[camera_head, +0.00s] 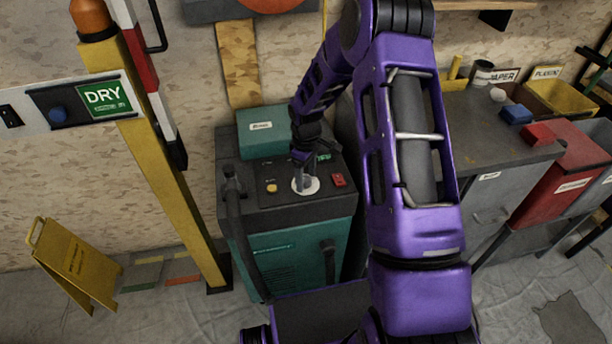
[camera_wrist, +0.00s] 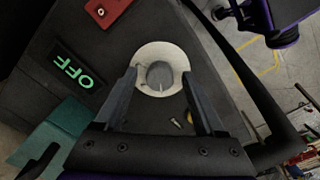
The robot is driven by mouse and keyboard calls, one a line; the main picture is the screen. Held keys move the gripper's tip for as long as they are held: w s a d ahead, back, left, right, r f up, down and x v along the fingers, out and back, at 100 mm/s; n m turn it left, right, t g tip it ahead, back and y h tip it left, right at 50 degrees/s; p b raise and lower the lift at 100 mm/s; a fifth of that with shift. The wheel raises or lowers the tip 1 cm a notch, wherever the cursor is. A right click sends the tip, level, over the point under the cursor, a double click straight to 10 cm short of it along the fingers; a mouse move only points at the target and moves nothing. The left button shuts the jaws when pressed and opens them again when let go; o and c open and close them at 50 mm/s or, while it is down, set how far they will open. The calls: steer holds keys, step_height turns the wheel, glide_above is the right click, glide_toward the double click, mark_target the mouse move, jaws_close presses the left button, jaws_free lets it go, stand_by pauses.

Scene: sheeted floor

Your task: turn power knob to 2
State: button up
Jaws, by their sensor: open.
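The power knob (camera_wrist: 160,74) is a grey round knob on a white disc (camera_wrist: 149,52), on the dark top panel of a teal machine (camera_head: 290,250). A light pointer mark shows at the knob's lower edge in the wrist view. A small display (camera_wrist: 73,69) beside it reads OFF in green. My gripper (camera_wrist: 159,78) is open, with its fingertips on either side of the knob; I cannot tell if they touch it. In the head view my gripper (camera_head: 304,177) points down over the white disc and hides most of the knob.
A red switch (camera_head: 338,180) and a yellow button (camera_head: 272,188) sit on the panel near the knob. A black hose (camera_head: 236,225) runs down the machine's left side. A yellow post stands left; a workbench (camera_head: 500,150) with bins stands right.

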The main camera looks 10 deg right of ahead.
steer(key=shift+c, duration=0.3)
jaws_close()
steer(key=shift+m, duration=0.4)
steer(key=m+b, duration=0.2)
steer(key=m, duration=0.2)
steer(key=shift+m, duration=0.3)
steer(key=m+b, duration=0.2)
steer(key=m, duration=0.4)
steer(key=shift+m, duration=0.3)
steer(key=shift+o, duration=0.3)
jaws_free()
